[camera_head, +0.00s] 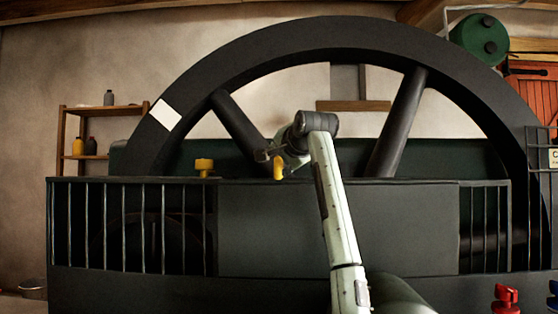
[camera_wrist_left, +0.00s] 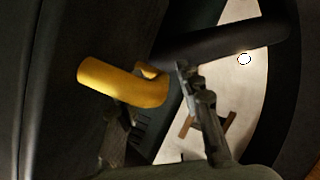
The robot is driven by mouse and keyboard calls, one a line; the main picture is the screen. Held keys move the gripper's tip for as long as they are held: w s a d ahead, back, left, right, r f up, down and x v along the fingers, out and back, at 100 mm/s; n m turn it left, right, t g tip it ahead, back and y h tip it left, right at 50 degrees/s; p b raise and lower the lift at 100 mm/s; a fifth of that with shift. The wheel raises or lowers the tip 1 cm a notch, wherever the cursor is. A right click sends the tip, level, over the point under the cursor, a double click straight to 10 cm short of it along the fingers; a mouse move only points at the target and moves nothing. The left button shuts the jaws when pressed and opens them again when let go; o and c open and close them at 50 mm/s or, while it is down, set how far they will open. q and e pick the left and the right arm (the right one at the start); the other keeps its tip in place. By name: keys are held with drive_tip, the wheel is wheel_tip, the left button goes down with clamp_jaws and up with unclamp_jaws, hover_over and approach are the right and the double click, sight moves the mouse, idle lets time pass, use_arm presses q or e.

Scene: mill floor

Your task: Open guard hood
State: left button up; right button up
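A dark grey guard panel (camera_head: 270,235), which looks like the guard hood, stands in front of a large black flywheel (camera_head: 300,40). A yellow handle (camera_head: 278,167) shows at the panel's top edge, and it appears large and bent in the left wrist view (camera_wrist_left: 120,84). My left gripper (camera_head: 268,156) is at this handle, partly hidden by its own wrist. In the left wrist view its fingers (camera_wrist_left: 155,100) stand apart, with the handle overlapping one finger. I cannot tell whether they touch it. My right gripper is in neither view.
A yellow knob (camera_head: 204,166) stands on the guard's top edge further left. Barred sections (camera_head: 130,228) flank the panel. A wooden shelf (camera_head: 105,108) with bottles is at the far left. A red valve-like object (camera_head: 506,299) is at the lower right.

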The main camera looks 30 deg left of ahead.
use_arm(q)
drive_tip(key=shift+w+a, duration=0.15)
drive_tip(key=shift+a, duration=0.05)
drive_tip(key=shift+c, duration=0.5)
clamp_jaws()
